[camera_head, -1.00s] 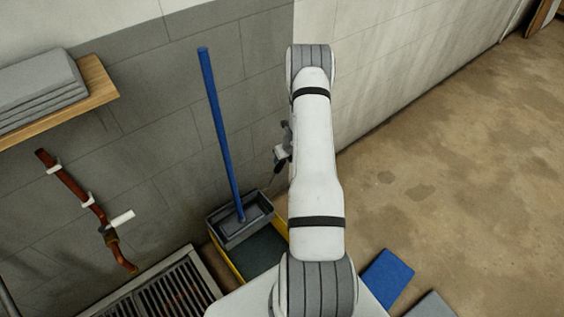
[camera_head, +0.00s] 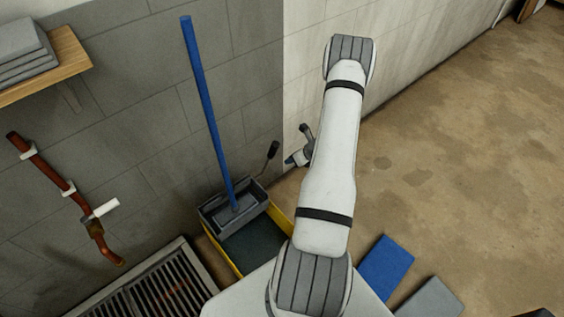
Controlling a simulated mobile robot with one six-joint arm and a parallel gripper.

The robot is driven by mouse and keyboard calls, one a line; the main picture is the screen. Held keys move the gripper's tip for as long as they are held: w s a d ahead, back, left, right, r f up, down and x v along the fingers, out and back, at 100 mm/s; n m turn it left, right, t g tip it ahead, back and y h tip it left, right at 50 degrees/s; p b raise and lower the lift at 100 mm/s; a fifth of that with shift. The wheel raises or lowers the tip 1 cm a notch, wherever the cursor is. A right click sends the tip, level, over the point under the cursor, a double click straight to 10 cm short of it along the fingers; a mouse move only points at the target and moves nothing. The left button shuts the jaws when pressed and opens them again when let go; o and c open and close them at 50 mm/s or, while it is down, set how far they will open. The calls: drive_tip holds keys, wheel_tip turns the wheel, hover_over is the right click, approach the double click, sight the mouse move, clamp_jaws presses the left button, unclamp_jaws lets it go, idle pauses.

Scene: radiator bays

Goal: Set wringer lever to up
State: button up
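The wringer lever (camera_head: 272,151) shows as a thin rod with a dark knob, rising from the right side of the grey wringer (camera_head: 225,208) and tilted up to the right. The wringer sits on the yellow mop bucket (camera_head: 279,219), and a blue mop handle (camera_head: 207,110) stands in it. My gripper (camera_head: 297,156) is just right of the lever knob in the picture, with a visible gap between them. My own arm hides part of the gripper, so its finger opening is unclear.
A floor grate (camera_head: 150,292) lies left of the bucket. A brown pipe with a white-handled valve (camera_head: 103,208) runs on the wall below a wooden shelf (camera_head: 60,66). A blue mat (camera_head: 386,267) and a grey mat (camera_head: 430,298) lie on the floor at right. Floor beyond is open.

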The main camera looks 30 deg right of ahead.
drive_tip(key=s+d+t+b, duration=0.1)
drive_tip(key=s+d+f+n+t+b, duration=0.1)
drive_tip(key=s+t+b, duration=0.1)
drive_tip(key=s+d+f+t+b, duration=0.1)
drive_tip(key=s, duration=0.1)
drive_tip(key=shift+f+n+b, duration=0.15)
drive_tip(key=shift+n+b, duration=0.2)
drive_tip(key=shift+n, duration=0.05)
clamp_jaws()
drive_tip(key=w+a+f+t, duration=0.1)
drive_tip(key=w+a+f, duration=0.1)
drive_tip(key=w, duration=0.9)
drive_tip(key=shift+w+a+f, duration=0.2)
drive_tip(key=shift+w+a, duration=0.1)
drive_tip(key=shift+a, duration=0.2)
drive_tip(key=shift+d, duration=0.1)
